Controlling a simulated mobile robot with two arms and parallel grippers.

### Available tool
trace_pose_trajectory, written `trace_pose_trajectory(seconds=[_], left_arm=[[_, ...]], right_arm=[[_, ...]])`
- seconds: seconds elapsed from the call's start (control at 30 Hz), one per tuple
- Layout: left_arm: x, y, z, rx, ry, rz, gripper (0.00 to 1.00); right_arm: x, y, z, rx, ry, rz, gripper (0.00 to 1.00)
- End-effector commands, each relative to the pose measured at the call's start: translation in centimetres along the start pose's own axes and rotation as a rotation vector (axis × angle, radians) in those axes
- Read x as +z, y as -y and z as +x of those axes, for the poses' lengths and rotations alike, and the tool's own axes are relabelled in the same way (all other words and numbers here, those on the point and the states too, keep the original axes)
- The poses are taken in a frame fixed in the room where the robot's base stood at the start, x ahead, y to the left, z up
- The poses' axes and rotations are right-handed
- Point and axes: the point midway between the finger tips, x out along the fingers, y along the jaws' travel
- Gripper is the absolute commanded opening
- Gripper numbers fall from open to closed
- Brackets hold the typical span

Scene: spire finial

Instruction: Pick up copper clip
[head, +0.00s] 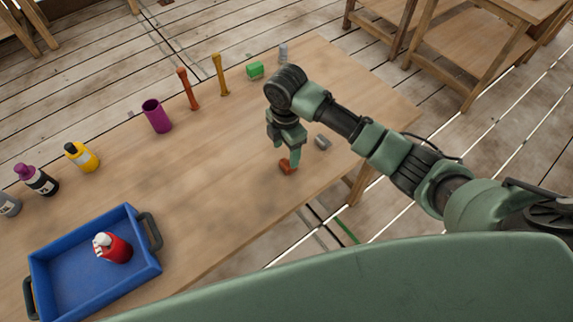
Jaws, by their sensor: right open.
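The copper clip (285,168) is a small orange-brown piece lying on the wooden table (225,165), right of the table's middle. My right gripper (287,155) points down directly over the clip, with its fingers open. The fingertips are very close to the clip; I cannot tell whether they touch it or reach around it. The fingers hide part of the clip's upper side. My left gripper is not in view.
A small grey piece (322,142) lies just right of my right gripper. A blue tray (35,275) holding a red bottle (113,248) sits at left.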

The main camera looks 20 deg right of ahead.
Motion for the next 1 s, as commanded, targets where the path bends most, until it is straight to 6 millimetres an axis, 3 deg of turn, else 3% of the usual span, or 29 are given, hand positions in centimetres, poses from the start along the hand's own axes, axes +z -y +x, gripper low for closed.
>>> trace_pose_trajectory(seconds=[0.5, 0.83, 1.0], left_arm=[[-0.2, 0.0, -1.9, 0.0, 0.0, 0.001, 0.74], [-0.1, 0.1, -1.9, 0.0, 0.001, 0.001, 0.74], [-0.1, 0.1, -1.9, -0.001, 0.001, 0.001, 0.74]], right_arm=[[0.3, -0.1, 6.5, -0.004, 0.001, -0.001, 0.62], [0.3, -0.2, 7.4, 0.0, 0.002, -0.003, 0.62], [0.3, -0.2, 7.4, 0.0, 0.002, -0.002, 0.15]])
